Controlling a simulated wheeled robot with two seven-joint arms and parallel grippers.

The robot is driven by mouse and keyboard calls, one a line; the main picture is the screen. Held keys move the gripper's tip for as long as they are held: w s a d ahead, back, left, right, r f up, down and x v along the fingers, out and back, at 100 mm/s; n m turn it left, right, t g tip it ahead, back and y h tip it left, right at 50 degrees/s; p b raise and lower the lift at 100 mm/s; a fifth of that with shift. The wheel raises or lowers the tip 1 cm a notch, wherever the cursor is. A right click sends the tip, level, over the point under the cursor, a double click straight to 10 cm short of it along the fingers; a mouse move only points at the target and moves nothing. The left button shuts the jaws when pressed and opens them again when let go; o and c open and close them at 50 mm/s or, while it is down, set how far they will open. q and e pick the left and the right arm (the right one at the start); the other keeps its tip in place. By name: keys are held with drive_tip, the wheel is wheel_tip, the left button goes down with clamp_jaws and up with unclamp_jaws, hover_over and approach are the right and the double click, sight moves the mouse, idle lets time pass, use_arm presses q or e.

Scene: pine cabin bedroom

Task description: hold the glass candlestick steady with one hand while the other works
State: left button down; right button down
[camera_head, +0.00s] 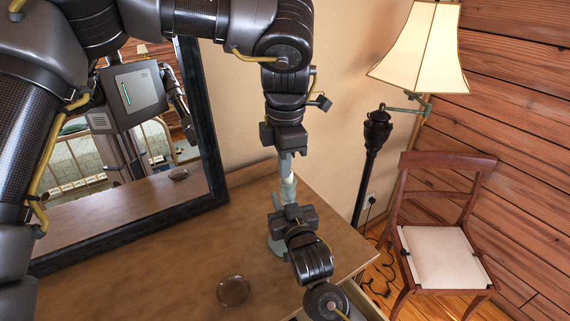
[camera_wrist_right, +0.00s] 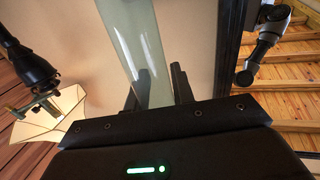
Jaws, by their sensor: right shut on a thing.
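The glass candlestick (camera_head: 289,190), pale grey-green, stands upright on the wooden dresser top (camera_head: 150,275), with its round base partly hidden behind my right gripper. My right gripper (camera_head: 281,205) is shut on its stem from the front. In the right wrist view the glass stem (camera_wrist_right: 146,50) rises between the two dark fingers (camera_wrist_right: 156,92). My left gripper (camera_head: 286,158) points down directly above the candlestick, at a pale piece at its top. Whether its fingers are closed on that piece is too small to tell.
A small round glass dish (camera_head: 233,290) lies on the dresser, left of the candlestick. A dark-framed mirror (camera_head: 130,228) stands at the back left. A floor lamp (camera_head: 375,130) and a wooden chair (camera_head: 440,255) are beyond the dresser's right edge. The dresser's left part is clear.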

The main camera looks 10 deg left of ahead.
use_arm(q)
drive_tip(key=shift+r, duration=0.15)
use_arm(e)
drive_tip(key=shift+d+f, duration=0.1)
drive_tip(key=shift+f, duration=0.45)
use_arm(q)
drive_tip(key=shift+r, duration=0.95)
use_arm(e)
drive_tip(key=c, duration=1.5)
unclamp_jaws()
drive_tip(key=o, duration=0.4)
drive_tip(key=shift+r, duration=0.15)
use_arm(q)
wheel_tip(320, 180, up, 4)
use_arm(e)
drive_tip(key=shift+r, duration=0.15)
